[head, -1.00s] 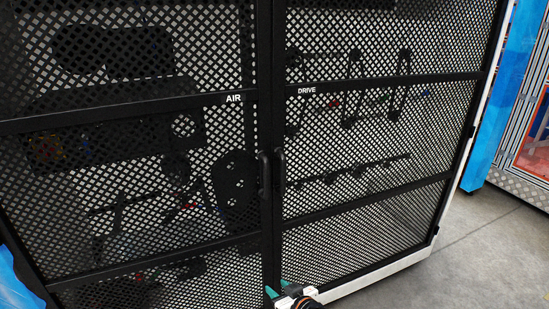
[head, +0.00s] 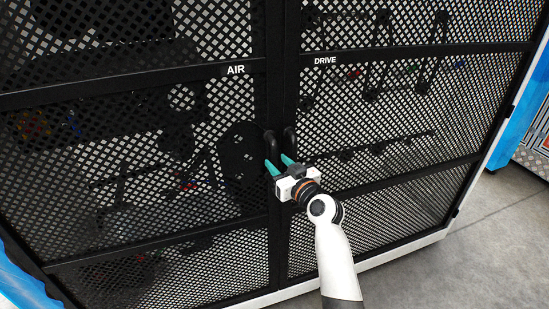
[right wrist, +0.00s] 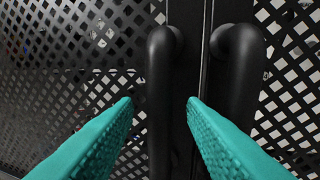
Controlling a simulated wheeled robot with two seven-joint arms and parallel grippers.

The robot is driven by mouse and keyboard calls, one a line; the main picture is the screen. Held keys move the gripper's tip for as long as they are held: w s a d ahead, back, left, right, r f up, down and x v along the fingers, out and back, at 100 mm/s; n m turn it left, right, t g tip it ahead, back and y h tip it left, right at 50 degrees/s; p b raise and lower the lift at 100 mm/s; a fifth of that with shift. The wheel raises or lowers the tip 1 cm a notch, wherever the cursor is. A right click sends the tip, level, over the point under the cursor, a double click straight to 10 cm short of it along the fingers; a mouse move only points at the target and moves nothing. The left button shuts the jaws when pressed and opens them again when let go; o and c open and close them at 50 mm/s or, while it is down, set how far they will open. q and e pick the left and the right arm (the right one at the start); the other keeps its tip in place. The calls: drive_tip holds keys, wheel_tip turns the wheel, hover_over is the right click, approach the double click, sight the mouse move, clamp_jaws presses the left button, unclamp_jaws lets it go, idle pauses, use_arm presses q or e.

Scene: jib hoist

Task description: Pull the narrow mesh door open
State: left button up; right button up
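Two black mesh doors stand side by side and look shut. The left door, labelled AIR (head: 235,69), looks the wider; the right door, labelled DRIVE (head: 325,61), looks the narrower. Each has a black vertical bar handle at the middle seam: the left handle (right wrist: 160,100) and the right handle (right wrist: 240,70). My right gripper (head: 279,161) is open and empty, its teal fingers pointing at the handles. In the right wrist view, the left handle lines up between the fingertips and the right handle lies right of the right finger. Contact cannot be told. My left gripper is out of view.
Tools and parts hang behind the mesh. A white frame edge (head: 440,238) runs below and right of the doors. Grey floor (head: 480,240) is open at the right. Blue panels stand at the far right, and a blue surface (head: 18,280) shows at lower left.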

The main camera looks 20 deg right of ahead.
drive_tip(key=shift+x, duration=1.3)
drive_tip(key=shift+c, duration=0.6)
clamp_jaws()
